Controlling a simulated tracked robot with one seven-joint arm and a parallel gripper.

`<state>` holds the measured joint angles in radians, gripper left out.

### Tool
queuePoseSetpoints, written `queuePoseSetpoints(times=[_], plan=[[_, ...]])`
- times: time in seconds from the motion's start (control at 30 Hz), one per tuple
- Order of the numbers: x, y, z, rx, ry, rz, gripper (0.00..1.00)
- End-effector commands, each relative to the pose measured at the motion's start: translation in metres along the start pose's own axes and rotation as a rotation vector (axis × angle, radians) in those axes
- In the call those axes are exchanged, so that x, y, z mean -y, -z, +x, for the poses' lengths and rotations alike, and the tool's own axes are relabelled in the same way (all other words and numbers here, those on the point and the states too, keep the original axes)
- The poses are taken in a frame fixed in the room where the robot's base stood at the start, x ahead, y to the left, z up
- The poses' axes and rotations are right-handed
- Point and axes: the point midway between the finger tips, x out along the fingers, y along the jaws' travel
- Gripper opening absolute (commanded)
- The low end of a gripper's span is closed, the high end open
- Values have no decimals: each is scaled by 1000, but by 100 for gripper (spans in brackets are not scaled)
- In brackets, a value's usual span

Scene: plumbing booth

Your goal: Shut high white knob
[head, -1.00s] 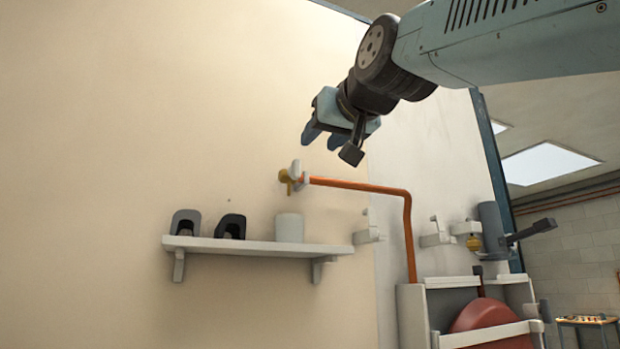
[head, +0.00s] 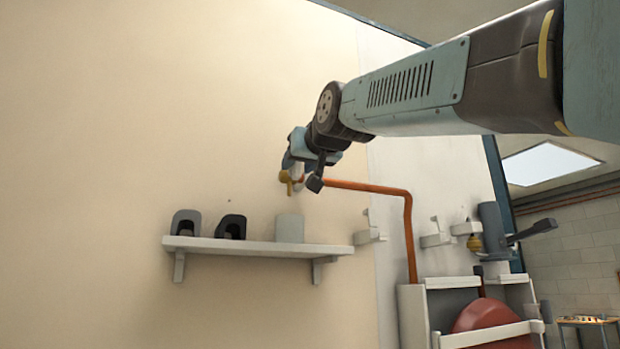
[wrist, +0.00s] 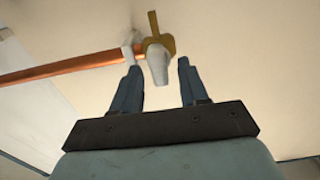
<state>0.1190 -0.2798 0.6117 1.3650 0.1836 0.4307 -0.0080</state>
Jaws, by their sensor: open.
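The white knob (wrist: 158,68) sits on a brass valve (wrist: 157,44) at the end of a copper pipe on the wall. In the wrist view the knob lies between and slightly beyond the fingertips of my gripper (wrist: 158,72), which is open with a finger on each side. I cannot tell whether either finger touches it. In the head view my gripper (head: 293,163) is at the valve, and the knob (head: 298,172) is partly hidden behind it. The brass part (head: 286,178) shows just below the fingers.
The copper pipe (head: 365,187) runs right from the valve, then bends down. White wall brackets (head: 369,232) stand to the right. The wall left of the valve is clear.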

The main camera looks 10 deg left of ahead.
Motion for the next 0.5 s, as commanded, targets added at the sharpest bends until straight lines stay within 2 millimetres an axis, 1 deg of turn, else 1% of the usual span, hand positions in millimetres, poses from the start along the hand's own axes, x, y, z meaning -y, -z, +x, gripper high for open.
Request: queuePoseSetpoints(times=[0.2, 0.5], plan=[[0, 0, 0, 0, 0, 0, 43], [0, 0, 0, 0, 0, 0, 14]])
